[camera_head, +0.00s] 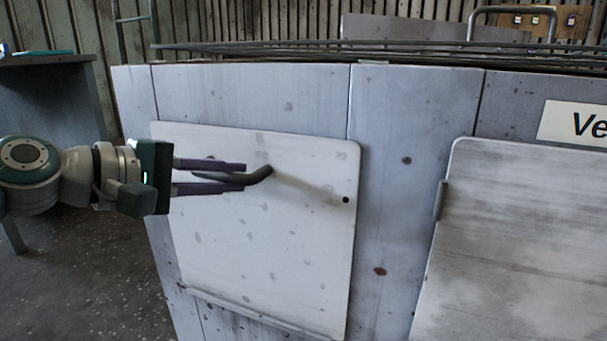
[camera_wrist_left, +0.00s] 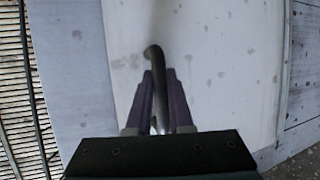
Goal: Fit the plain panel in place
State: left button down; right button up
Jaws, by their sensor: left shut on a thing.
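The plain panel (camera_head: 270,230) is a pale, speckled, flat plate with rounded corners and a small dark hole near its right edge. It stands upright against the left part of the grey housing (camera_head: 395,180); I cannot tell whether it is flush all round. A dark curved handle (camera_head: 258,176) sticks out from its face. My left gripper (camera_head: 243,177) comes in from the left and is shut on that handle. In the left wrist view the purple fingers close around the handle (camera_wrist_left: 154,55), with the panel (camera_wrist_left: 220,70) behind. My right gripper is not in view.
A second, streaked panel (camera_head: 525,240) with a small hinge-like piece on its left edge sits on the housing at right, below a white label (camera_head: 575,124). Wire rods lie along the housing top. A table (camera_head: 50,95) stands at the far left. The floor (camera_head: 80,290) there is clear.

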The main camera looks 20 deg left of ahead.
pick_arm(q)
jog(key=c, duration=1.2)
grip_release()
jog(key=shift+f, duration=0.1)
jog(key=o, duration=0.3)
jog(key=shift+w, duration=0.25)
jog(key=shift+o, duration=0.8)
jog(key=shift+s, duration=0.15)
jog(key=o, duration=0.5)
jog(key=shift+s+a+p, duration=0.15)
jog(key=shift+s+p, duration=0.6)
jog(key=shift+s, duration=1.25)
jog(key=shift+s+a+p, duration=0.15)
jog(key=shift+s+p, duration=0.6)
jog(key=shift+s, duration=1.2)
